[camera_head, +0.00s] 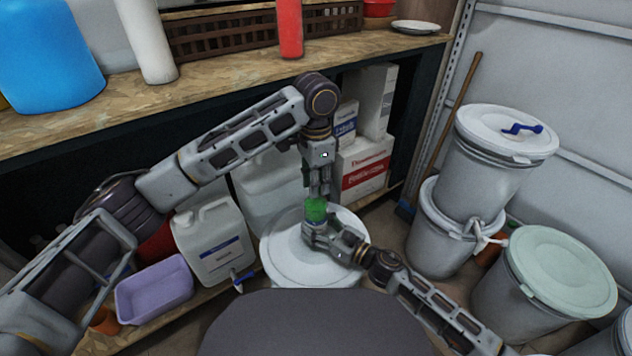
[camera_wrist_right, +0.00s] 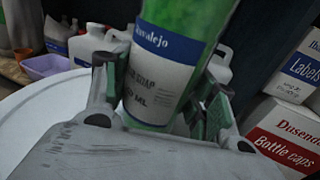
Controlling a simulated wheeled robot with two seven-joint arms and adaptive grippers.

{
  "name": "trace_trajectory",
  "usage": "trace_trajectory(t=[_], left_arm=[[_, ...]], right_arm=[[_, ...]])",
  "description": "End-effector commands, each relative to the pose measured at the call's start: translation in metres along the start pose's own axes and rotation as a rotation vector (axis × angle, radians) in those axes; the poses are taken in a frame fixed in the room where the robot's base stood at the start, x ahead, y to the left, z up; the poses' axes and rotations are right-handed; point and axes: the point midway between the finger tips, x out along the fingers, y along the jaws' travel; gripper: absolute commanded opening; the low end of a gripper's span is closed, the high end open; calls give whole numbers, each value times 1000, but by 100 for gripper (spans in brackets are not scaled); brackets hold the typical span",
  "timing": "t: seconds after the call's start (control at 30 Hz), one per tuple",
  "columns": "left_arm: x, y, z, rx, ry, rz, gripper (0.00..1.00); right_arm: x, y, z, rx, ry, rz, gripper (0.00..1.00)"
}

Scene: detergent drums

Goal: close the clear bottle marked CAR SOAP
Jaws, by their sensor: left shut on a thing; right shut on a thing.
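The clear bottle with green contents (camera_head: 316,209) is upright above the white drum lid in the head view. In the right wrist view the bottle (camera_wrist_right: 158,72) shows a blue and white label on which "SOAP" can be read; its top is out of frame. My right gripper (camera_head: 320,234) is shut on the bottle's lower part, with a finger on each side in the right wrist view (camera_wrist_right: 160,105). My left gripper (camera_head: 318,190) points straight down over the bottle's top and is shut on the cap there. Its fingers hide the cap, so I cannot tell how it sits on the neck.
The white drum (camera_head: 300,262) stands below the bottle. White jugs (camera_head: 213,240), a purple tub (camera_head: 154,290) and cartons (camera_head: 364,166) surround it on the left and behind. Lidded buckets (camera_head: 555,275) stand at right. A wooden shelf (camera_head: 230,80) with containers runs behind my left arm.

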Motion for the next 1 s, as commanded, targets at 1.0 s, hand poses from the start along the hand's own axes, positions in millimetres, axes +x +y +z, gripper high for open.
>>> trace_trajectory(t=[1.0], left_arm=[[1, -1, 1, 807, -2, -2, 0]], right_arm=[[0, 1, 0, 1, 0, 2, 0]])
